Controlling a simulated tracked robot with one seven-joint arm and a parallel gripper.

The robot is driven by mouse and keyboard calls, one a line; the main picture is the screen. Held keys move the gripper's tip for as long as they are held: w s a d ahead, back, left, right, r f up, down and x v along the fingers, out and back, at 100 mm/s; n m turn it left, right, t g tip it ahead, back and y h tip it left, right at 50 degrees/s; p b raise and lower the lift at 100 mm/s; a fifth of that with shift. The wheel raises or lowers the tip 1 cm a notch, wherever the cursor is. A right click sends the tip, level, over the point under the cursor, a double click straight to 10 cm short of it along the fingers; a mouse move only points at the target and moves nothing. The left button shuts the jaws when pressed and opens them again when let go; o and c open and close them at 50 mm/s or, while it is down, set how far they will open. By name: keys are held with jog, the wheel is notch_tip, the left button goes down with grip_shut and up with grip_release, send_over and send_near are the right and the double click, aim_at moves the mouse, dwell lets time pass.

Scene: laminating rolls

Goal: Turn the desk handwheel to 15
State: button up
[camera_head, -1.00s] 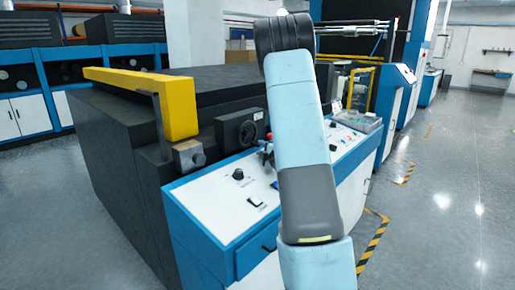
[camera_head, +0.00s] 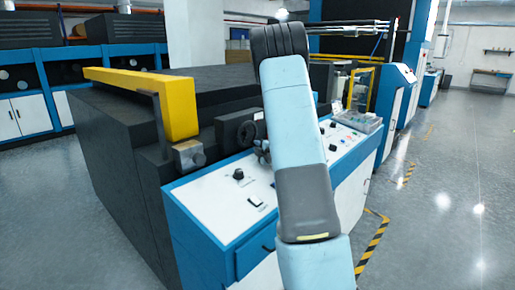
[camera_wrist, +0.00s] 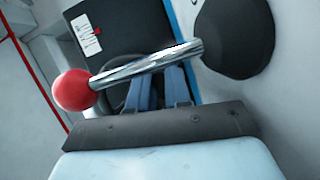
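A dark round wheel, seemingly the desk handwheel (camera_head: 246,134), is on the black block behind the white sloping desk in the head view. My arm hides its right side. No scale figures can be read. My gripper (camera_head: 262,152) is partly hidden by my arm, just in front of and below the wheel. In the wrist view, my gripper's two blue-grey fingers (camera_wrist: 158,88) stand a narrow gap apart. A chrome rod crosses in front of their tips, so I cannot tell whether they touch anything. A dark curved rim, probably the handwheel (camera_wrist: 118,98), shows left of the fingers.
A lever with a red ball (camera_wrist: 73,90) and a black base (camera_wrist: 235,38) lies close across the wrist view. The white desk panel (camera_head: 220,205) carries a black knob (camera_head: 239,174) and switches. A yellow bar (camera_head: 150,98) stands left. Open floor lies right.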

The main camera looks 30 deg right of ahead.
grip_shut()
jog(key=shift+s+a+f+m+g+y, duration=0.15)
jog(key=shift+a+m+g, duration=0.3)
jog(key=shift+m, duration=0.5)
jog(key=shift+s+a+f+m+g+y, duration=0.1)
jog(key=shift+s+a+m+g+y, duration=0.25)
jog(key=shift+m, duration=0.6)
jog(key=shift+w+a, duration=0.1)
jog(key=o, duration=0.6)
grip_release()
jog(key=shift+c, duration=0.2)
jog(key=v, duration=1.3)
jog(key=shift+s+r, duration=0.2)
jog(key=shift+s, duration=0.15)
